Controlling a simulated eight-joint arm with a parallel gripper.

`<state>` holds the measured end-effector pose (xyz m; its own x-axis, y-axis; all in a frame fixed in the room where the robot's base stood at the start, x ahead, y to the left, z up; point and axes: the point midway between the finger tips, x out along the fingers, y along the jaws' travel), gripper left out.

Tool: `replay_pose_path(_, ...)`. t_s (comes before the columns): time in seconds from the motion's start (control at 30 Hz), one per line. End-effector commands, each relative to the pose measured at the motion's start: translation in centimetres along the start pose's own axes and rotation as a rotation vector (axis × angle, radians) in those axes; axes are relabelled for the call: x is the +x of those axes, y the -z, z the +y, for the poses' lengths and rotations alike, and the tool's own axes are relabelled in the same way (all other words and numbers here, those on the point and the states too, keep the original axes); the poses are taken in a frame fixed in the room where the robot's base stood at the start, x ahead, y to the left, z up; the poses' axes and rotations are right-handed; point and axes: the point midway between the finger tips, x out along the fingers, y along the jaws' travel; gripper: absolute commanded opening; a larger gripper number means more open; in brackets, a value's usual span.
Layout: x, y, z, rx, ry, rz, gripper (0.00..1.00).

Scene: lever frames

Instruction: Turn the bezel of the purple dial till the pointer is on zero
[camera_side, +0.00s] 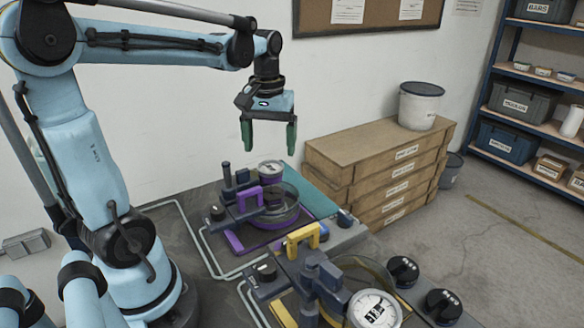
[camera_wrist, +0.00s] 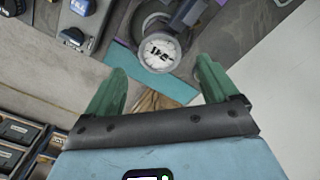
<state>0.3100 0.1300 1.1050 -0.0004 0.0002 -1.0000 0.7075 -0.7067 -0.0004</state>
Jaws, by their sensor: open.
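The purple dial (camera_side: 270,171) stands upright on the purple-trimmed fixture (camera_side: 236,240), its pale round face turned up. A white-faced dial (camera_wrist: 160,52), which seems to be the same one, shows just beyond the fingertips in the wrist view. Its dark markings are too small to read, so I cannot tell where the pointer stands. My gripper (camera_side: 268,150) is open and empty, with green fingers pointing down. It hangs above the dial, apart from it. The fingers also show in the wrist view (camera_wrist: 161,72), spread wider than the dial face.
A purple handle (camera_side: 250,199) and dark clamp parts stand beside the dial. A yellow-trimmed fixture with a yellow handle (camera_side: 303,238) and another white dial (camera_side: 375,309) is nearer the camera. Black knobs (camera_side: 403,270) are at its right. Stacked wooden boxes (camera_side: 380,170) stand behind.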

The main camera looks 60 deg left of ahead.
Motion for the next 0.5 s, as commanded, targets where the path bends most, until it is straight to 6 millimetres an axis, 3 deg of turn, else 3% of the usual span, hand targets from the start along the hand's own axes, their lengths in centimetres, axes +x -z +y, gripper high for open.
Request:
replay_pose_path(0.2, 2.8, 0.0, 0.0, 0.001, 0.000, 0.000, 0.87)
replay_pose_path(0.5, 4.2, 0.0, 0.0, 0.001, 0.000, 0.000, 0.87)
